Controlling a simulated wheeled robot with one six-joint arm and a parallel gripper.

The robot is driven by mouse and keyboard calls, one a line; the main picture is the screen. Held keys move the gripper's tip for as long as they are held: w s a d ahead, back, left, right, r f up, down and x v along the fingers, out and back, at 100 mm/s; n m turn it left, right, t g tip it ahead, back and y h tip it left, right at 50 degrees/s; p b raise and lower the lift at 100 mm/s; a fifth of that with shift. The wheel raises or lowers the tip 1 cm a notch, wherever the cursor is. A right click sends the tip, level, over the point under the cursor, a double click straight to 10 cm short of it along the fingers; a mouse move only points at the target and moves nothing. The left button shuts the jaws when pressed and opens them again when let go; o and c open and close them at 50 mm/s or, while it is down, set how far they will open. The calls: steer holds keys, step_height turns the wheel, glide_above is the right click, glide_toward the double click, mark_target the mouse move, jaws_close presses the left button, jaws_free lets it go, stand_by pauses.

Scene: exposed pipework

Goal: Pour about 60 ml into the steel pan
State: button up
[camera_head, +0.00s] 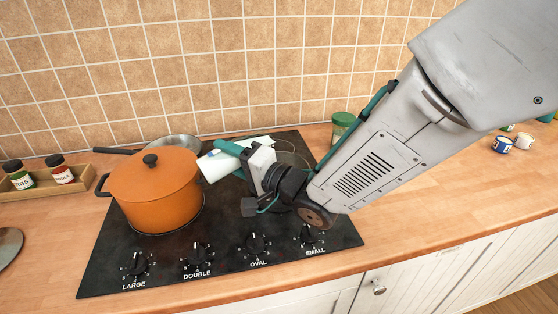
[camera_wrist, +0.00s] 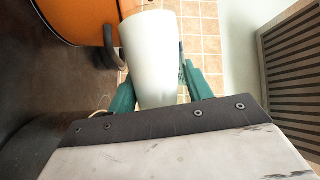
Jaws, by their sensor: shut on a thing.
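The steel pan (camera_head: 182,142) is on the back left of the black hob, partly hidden behind the orange pot (camera_head: 155,195); its dark handle points left. My gripper (camera_head: 233,160) is above the hob, right of the pot and to the front right of the pan. Its teal fingers are shut on a white cup-like container (camera_head: 216,166). In the wrist view, the white container (camera_wrist: 152,55) sits between the two fingers (camera_wrist: 160,92). The container looks tilted to the left in the head view. I cannot see its contents or any stream.
The lidded orange pot (camera_wrist: 78,18) is close to the container. A wooden rack (camera_head: 42,180) with spice jars is at the left. A green-lidded jar (camera_head: 343,124) stands behind my arm. Mugs (camera_head: 503,144) are at the right.

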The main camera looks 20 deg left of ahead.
steer(key=shift+w+d+m, duration=0.1)
steer(key=shift+w+m, duration=0.1)
steer(key=shift+m, duration=0.1)
steer(key=shift+m+y+b, duration=0.4)
steer(key=shift+m, duration=0.3)
stand_by(1.8)
steer(key=shift+r, duration=0.1)
